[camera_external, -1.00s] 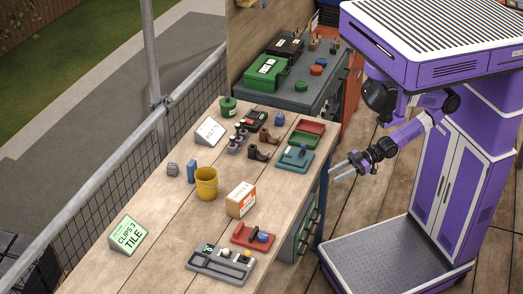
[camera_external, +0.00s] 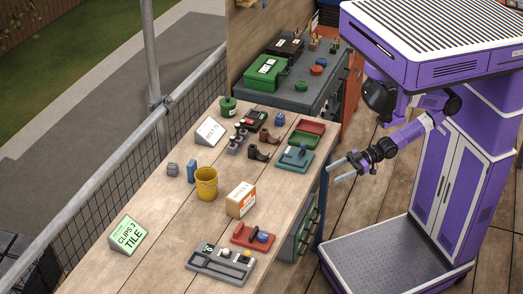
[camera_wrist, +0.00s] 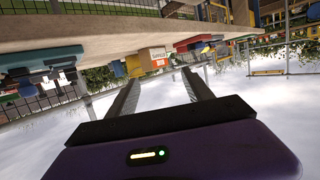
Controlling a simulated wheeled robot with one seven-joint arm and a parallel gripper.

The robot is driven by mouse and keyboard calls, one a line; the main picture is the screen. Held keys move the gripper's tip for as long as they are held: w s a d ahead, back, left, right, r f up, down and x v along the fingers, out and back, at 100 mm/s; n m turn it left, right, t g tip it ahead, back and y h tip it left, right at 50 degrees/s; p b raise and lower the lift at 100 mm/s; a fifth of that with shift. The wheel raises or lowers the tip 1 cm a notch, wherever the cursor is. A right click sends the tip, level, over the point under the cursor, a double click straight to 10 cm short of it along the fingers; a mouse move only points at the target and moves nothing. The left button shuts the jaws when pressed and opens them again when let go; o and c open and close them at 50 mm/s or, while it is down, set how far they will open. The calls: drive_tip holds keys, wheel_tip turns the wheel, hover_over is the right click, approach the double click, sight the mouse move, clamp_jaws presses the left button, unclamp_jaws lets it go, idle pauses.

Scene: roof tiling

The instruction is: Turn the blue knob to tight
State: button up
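Several blue round parts show on the workbench, and I cannot tell for sure which is the task's blue knob. One blue knob (camera_external: 263,237) sits on a red base (camera_external: 246,235) near the bench's front edge. Another small blue part (camera_external: 303,148) stands on a teal base (camera_external: 289,162) farther back. A third blue round piece (camera_external: 280,118) lies behind that. No "tight" marking is readable. My gripper (camera_external: 332,171) is open and empty, off the bench's right edge. Its two fingers also show apart in the wrist view (camera_wrist: 160,80), with nothing between them.
A grey tray (camera_external: 205,264) with small parts, a carton (camera_external: 240,200), a yellow bucket (camera_external: 206,184) and a red tray (camera_external: 307,134) stand on the bench. A green sign (camera_external: 128,236) is at the left. The bench between sign and bucket is mostly clear.

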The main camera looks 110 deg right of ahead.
sight(269, 242)
drive_tip(key=shift+w+a+f+m+t+h, duration=0.35)
drive_tip(key=shift+w+a+f+m+h, duration=0.4)
drive_tip(key=shift+w+a, duration=3.25)
drive_tip(key=shift+w+a+f+m+t+h, duration=0.45)
drive_tip(key=shift+w+a+f+h, duration=1.1)
drive_tip(key=shift+w, duration=4.4)
drive_tip(key=shift+w+a+f+m+t+h, duration=0.2)
drive_tip(key=shift+w+a+f+m+t, duration=0.3)
drive_tip(key=shift+w+a, duration=3.75)
drive_tip(key=shift+d+x, duration=0.15)
drive_tip(key=shift+x, duration=1.3)
drive_tip(key=shift+d+x, duration=0.2)
drive_tip(key=shift+x, duration=1.3)
drive_tip(key=shift+d+x, duration=0.15)
drive_tip(key=shift+x, duration=1.3)
drive_tip(key=shift+s+f, duration=0.15)
drive_tip(key=shift+g, duration=0.3)
clamp_jaws()
